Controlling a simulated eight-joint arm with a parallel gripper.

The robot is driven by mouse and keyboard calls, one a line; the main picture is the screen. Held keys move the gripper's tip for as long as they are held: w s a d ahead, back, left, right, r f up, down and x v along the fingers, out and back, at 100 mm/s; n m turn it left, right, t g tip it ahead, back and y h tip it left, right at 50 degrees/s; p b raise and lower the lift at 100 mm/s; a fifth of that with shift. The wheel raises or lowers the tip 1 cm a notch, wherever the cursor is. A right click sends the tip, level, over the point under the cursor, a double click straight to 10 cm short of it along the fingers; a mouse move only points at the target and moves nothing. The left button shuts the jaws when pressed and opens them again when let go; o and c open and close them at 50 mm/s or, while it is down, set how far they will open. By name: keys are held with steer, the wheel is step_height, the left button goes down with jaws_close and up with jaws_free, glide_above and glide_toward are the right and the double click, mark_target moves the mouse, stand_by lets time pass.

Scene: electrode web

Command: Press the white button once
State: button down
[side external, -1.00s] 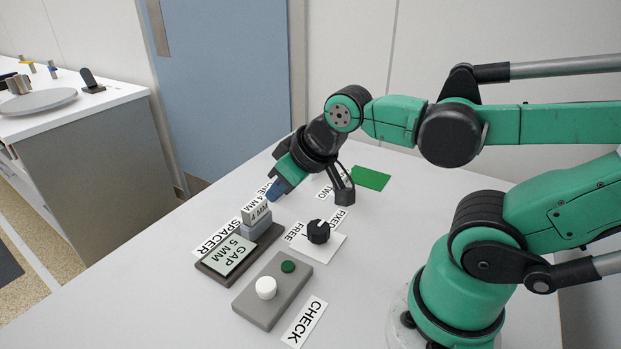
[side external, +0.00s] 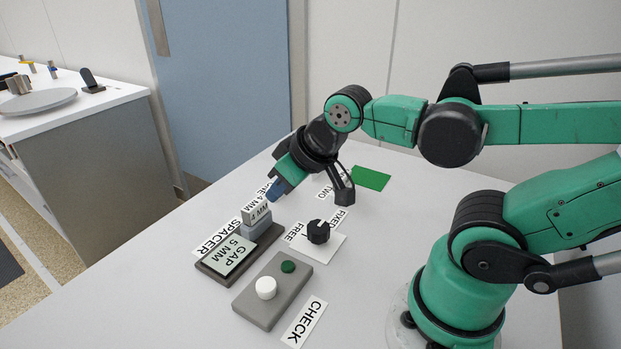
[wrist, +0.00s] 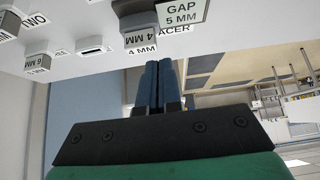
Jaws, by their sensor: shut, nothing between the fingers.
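The white button (side external: 266,287) is a round knob on a grey block (side external: 256,312), beside a smaller green button (side external: 288,267). A CHECK label (side external: 304,321) lies to the right of the block. My gripper (side external: 274,195) is above and behind the block, close to the spacer marked 4 MM (side external: 256,210), and apart from the white button. In the wrist view my gripper (wrist: 159,64) has its blue fingers together with nothing between them. The white button does not show in the wrist view.
A dark base holds the GAP 5 MM plate (side external: 229,254) and the 4 MM spacer. A black knob (side external: 318,232) stands on a white plate to the right. A green patch (side external: 371,178) lies farther back. The front left of the table is clear.

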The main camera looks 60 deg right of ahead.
steer(key=a, duration=0.1)
steer(key=h, duration=0.7)
glide_above(268, 289)
steer(key=shift+r+m+g, duration=0.15)
steer(key=shift+m+g, duration=0.25)
steer(key=shift+f, duration=4.4)
steer(key=shift+r, duration=2.5)
